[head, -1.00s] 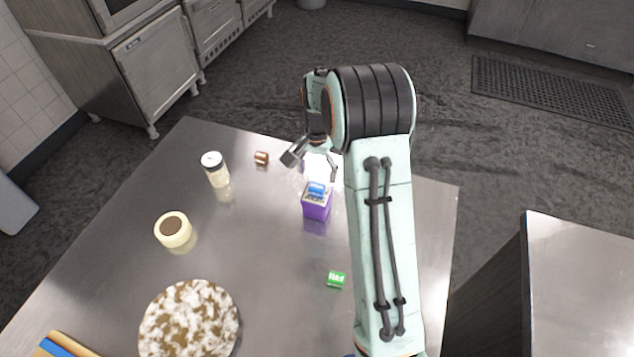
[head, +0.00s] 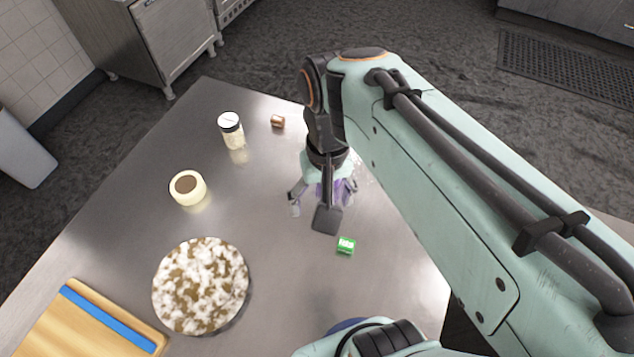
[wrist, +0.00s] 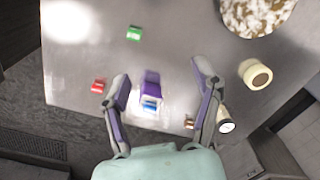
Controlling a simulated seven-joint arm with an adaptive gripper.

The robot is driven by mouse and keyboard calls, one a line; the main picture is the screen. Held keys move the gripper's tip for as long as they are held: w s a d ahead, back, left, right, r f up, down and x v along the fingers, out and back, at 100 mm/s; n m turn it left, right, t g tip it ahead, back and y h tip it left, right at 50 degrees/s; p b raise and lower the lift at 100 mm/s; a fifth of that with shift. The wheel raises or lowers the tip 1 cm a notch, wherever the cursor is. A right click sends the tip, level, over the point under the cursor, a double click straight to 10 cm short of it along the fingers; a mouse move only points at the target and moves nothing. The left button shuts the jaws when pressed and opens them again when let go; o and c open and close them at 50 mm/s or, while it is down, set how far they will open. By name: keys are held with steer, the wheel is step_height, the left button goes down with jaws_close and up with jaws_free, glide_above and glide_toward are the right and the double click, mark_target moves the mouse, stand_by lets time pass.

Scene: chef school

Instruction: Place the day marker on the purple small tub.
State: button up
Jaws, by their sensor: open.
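A small green block with white lettering (head: 346,245), which looks like a day marker, lies on the steel table; it also shows in the wrist view (wrist: 134,33). In the head view the tub is mostly hidden behind my gripper (head: 323,200). My gripper (wrist: 161,82) is open and points down over the tub. I cannot tell its height above it, and I see nothing held.
A red block (wrist: 98,86) lies to the left in the wrist view. A white-capped jar (head: 232,131), a brown piece (head: 278,121), a cream round container (head: 187,188), a mottled round board (head: 201,285) and a cutting board (head: 85,325) stand on the table. Bare steel surrounds the green block.

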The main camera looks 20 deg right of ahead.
steer(key=s+a+f+n, duration=0.2)
steer(key=s, duration=0.6)
steer(key=shift+n, duration=0.4)
steer(key=shift+s, duration=0.1)
